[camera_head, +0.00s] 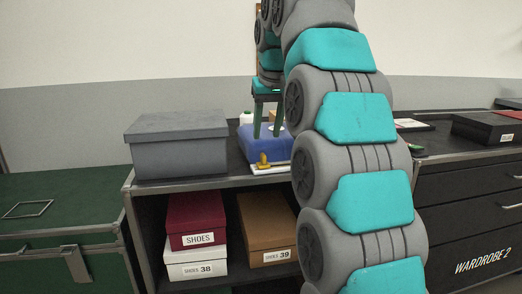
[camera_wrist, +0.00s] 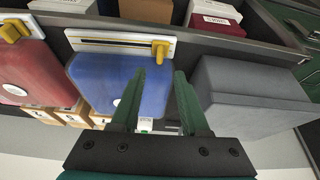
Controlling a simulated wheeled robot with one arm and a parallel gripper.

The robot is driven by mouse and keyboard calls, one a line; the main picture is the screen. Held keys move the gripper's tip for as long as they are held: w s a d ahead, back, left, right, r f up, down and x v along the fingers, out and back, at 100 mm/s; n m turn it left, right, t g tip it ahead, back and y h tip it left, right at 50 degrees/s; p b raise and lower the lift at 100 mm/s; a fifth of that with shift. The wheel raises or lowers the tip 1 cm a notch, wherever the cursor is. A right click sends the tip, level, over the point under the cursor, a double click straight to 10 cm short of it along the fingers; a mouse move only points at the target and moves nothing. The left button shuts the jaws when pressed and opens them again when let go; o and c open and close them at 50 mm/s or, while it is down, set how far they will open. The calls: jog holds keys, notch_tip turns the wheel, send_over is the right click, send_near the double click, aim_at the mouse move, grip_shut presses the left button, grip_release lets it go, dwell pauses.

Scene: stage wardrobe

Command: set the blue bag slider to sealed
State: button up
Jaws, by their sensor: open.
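The blue bag (camera_head: 268,146) lies on the dark shelf top, right of the grey box in the head view. A white strip with a yellow line (camera_wrist: 105,42) runs along its edge in the wrist view. The yellow slider (camera_head: 263,161) sits toward the strip's left end in the head view. In the wrist view the slider (camera_wrist: 160,48) is at the right end of the strip. My gripper (camera_wrist: 159,74) is open and empty, its green fingers apart over the blue bag's side, with the slider beyond the fingertips. My arm hides the bag's right side in the head view.
A grey lidded box (camera_head: 180,145) stands close beside the bag. A red bag (camera_wrist: 35,75) with its own yellow slider lies on the other side in the wrist view. Shoe boxes (camera_head: 196,218) fill the shelf below. A dark drawer unit (camera_head: 470,190) stands at the right.

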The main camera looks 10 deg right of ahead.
aim_at(263, 154)
jog(key=shift+b+x, duration=1.15)
jog(key=shift+x, duration=2.75)
jog(key=shift+c, duration=0.3)
grip_shut()
